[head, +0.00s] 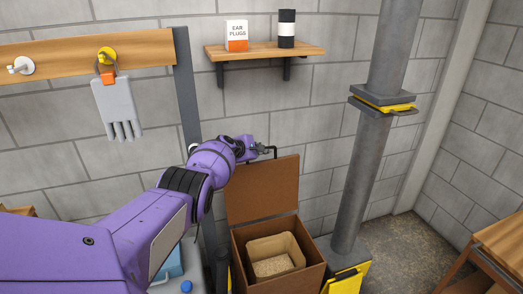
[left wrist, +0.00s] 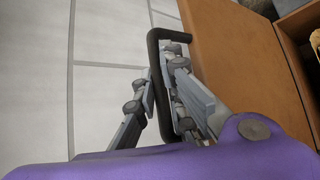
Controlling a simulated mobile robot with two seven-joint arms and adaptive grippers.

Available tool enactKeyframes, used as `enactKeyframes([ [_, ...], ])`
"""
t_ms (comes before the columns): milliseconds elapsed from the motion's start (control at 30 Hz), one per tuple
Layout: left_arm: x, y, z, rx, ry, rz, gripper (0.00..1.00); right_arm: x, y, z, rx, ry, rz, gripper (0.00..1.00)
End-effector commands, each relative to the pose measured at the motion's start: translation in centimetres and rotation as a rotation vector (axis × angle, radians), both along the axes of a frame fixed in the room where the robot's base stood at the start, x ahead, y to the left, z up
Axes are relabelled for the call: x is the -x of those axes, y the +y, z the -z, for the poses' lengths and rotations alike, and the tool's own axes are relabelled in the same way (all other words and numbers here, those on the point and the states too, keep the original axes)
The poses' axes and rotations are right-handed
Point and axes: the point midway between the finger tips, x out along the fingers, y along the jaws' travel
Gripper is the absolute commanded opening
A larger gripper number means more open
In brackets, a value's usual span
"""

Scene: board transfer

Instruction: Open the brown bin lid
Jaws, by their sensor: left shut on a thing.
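The brown bin (head: 290,251) stands on the floor by the wall, and its lid (head: 263,188) is raised to nearly upright. In the left wrist view the lid (left wrist: 238,50) fills the upper right. A black handle (left wrist: 166,39) is on the lid's edge; it also shows in the head view (head: 272,149). My left gripper (head: 262,151) is shut on the handle, with a finger on each side of it in the left wrist view (left wrist: 160,95). My right gripper is not in view.
A grey pipe (head: 359,175) rises right of the bin, with a yellow-marked base. A wall shelf (head: 262,51) holds an ear plugs box (head: 237,36) and a dark can (head: 286,29). A grey glove (head: 118,107) hangs at left. A wooden table (head: 500,245) stands at right.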

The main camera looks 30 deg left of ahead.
Motion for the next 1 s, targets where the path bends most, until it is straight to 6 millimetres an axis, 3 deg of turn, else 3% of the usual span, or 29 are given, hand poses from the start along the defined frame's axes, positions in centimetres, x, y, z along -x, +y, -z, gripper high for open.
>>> enactKeyframes([
  [133, -0.1, -0.2, 0.0, 0.007, -0.001, -0.001, 0.00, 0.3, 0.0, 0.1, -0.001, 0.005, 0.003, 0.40],
  [167, -0.1, -0.2, 0.0, 0.007, -0.001, -0.001, 0.11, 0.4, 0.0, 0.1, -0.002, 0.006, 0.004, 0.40],
  [300, -0.1, -0.1, 0.0, 0.005, -0.001, 0.000, 0.29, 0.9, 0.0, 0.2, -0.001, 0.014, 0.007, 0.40],
  [733, 0.2, 0.3, -0.2, -0.004, -0.003, -0.003, 0.29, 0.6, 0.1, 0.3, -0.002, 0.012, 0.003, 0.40],
  [1000, 1.5, 1.3, -1.0, -0.014, -0.006, -0.011, 0.29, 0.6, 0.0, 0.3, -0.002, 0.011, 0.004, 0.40],
])
